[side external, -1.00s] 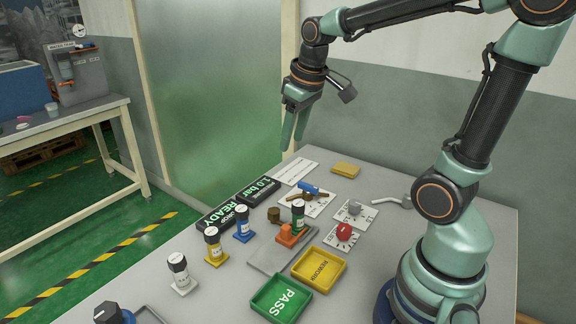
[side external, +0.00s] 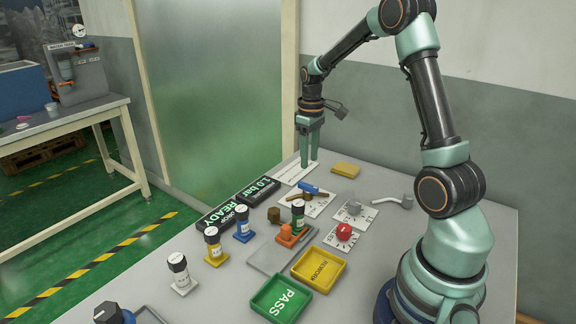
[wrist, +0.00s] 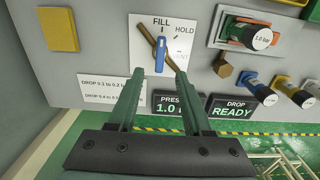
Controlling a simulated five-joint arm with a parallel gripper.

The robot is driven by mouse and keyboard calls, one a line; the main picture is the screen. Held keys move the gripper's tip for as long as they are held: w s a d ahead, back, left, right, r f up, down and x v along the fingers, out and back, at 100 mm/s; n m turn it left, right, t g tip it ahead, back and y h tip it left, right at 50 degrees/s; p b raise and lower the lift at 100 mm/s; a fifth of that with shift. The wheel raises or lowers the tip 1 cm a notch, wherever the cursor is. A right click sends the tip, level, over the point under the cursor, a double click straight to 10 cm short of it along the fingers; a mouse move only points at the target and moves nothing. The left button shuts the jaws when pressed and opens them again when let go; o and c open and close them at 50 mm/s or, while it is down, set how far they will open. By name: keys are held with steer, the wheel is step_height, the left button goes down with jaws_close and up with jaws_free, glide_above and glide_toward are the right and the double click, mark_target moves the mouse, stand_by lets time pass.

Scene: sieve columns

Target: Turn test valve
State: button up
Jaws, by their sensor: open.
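The test valve has a blue lever (wrist: 160,58) and a brown bar (wrist: 145,34) on a white plate (wrist: 184,22) marked FILL and HOLD; a third mark is too faint to read. In the wrist view the blue lever points down the picture and the brown bar crosses it at a slant. In the side view the blue lever (side external: 309,188) lies on the table plate. My gripper (side external: 309,163) points down above the table, behind the valve and apart from it. Its fingers (wrist: 160,76) are spread and empty, appearing either side of the lever's lower end.
Display blocks (side external: 258,190) reading 1.0 bar and READY stand left of the valve. A red knob (side external: 344,231), a grey knob (side external: 354,207), a green-and-orange column in a stand (side external: 285,236) and yellow REWORK (side external: 319,268) and green PASS (side external: 281,299) trays lie nearer. A yellow block (side external: 346,169) lies behind.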

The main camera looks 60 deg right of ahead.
mark_target(308, 185)
step_height(308, 185, down, 9)
steer(key=shift+r, duration=0.2)
jaws_close()
